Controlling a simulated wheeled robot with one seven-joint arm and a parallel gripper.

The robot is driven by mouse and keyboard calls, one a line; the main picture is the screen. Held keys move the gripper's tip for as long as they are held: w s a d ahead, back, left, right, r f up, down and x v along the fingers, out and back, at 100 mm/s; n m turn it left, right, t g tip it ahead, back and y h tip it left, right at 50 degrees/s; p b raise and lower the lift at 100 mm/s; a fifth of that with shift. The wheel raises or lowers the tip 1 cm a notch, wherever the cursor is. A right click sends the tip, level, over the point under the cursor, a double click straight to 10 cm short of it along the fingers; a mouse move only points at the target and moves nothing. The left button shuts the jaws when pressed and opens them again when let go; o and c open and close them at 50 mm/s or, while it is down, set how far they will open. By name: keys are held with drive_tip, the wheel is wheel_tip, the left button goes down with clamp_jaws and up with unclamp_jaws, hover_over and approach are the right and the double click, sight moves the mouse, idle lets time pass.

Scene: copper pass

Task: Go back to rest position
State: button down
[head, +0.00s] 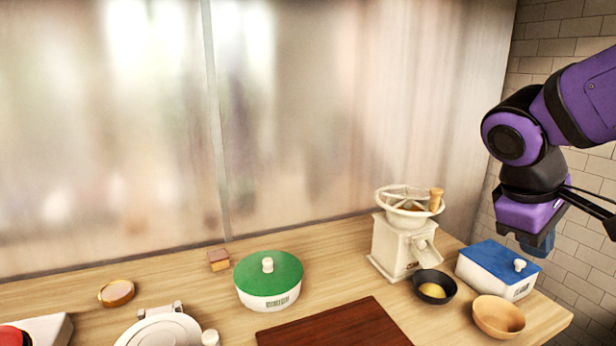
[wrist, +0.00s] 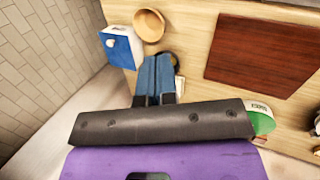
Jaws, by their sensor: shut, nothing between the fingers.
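My gripper (head: 538,246) hangs at the right side of the head view, pointing down, to the right of the blue-lidded box (head: 498,270) and apart from it. In the wrist view its blue fingers (wrist: 155,75) are together with nothing between them. They hide part of the black bowl (head: 434,286), which holds something yellow. The same blue-lidded box (wrist: 122,46) shows to the left of the fingers in the wrist view.
A small block (head: 219,260) sits near the metal back wall. A tiled wall (head: 570,262) stands at right.

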drive_tip(key=s+a+r+m+t+y, duration=0.1)
drive_tip(key=s+r+m+t+y, duration=0.2)
drive_tip(key=s, duration=0.4)
drive_tip(key=shift+s+a+r+m+t+y, duration=0.2)
drive_tip(key=shift+r+m+t+y, duration=0.2)
drive_tip(key=shift+m+t+y, duration=0.7)
